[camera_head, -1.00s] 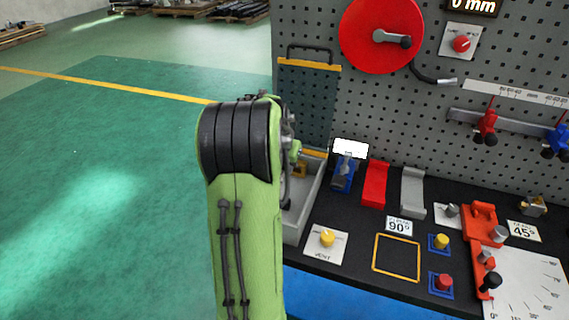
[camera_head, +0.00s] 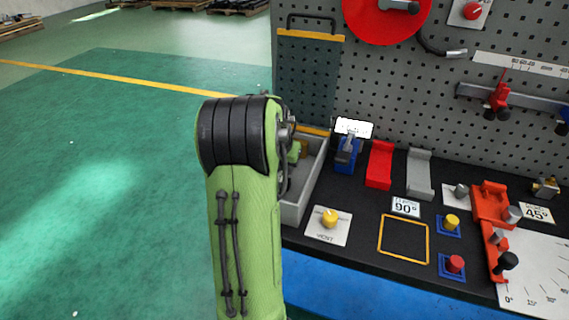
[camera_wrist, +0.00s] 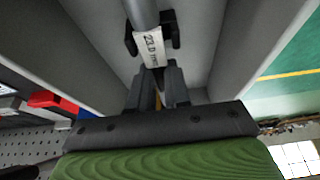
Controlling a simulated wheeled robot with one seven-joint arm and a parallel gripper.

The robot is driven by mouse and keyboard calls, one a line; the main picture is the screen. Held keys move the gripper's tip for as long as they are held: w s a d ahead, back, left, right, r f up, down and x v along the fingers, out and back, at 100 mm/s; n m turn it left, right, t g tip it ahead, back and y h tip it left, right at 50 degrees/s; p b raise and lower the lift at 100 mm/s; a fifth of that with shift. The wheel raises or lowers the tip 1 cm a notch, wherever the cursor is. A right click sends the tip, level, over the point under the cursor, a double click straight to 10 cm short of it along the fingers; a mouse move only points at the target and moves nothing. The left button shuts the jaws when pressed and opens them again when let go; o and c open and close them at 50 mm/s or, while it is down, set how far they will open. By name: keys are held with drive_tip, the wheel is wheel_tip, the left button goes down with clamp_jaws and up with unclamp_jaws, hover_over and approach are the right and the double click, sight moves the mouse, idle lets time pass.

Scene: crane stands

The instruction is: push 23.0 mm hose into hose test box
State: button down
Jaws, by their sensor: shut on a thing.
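The 23.0 mm hose (camera_wrist: 143,14) is a grey tube with a white label reading about "23.0 mm" in the wrist view. My gripper (camera_wrist: 151,36) is shut on it, with dark fingertips on both sides beside the label. An open grey box (camera_head: 297,212), seemingly the hose test box, stands at the left end of the bench. Its grey walls (camera_wrist: 80,40) appear on both sides of my gripper in the wrist view. In the head view my green arm hides the gripper and the hose. The hose's far end is out of view.
Right of the box stand a blue clamp (camera_head: 345,158), a red holder (camera_head: 379,165) and a grey holder (camera_head: 419,174). A perforated board (camera_head: 400,90) rises behind. Open green floor (camera_head: 90,170) is at left.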

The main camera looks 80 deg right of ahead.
sight(282, 174)
drive_tip(key=shift+d, duration=0.15)
idle(0.5)
drive_tip(key=shift+s+d+f+p, duration=0.15)
drive_tip(key=shift+d+p, duration=0.7)
drive_tip(key=shift+d, duration=0.5)
drive_tip(key=shift+d, duration=0.25)
drive_tip(key=c, duration=1)
unclamp_jaws()
drive_tip(key=p+v, duration=0.4)
drive_tip(key=v, duration=1.1)
drive_tip(key=shift+r, duration=0.4)
drive_tip(key=shift+a, duration=0.15)
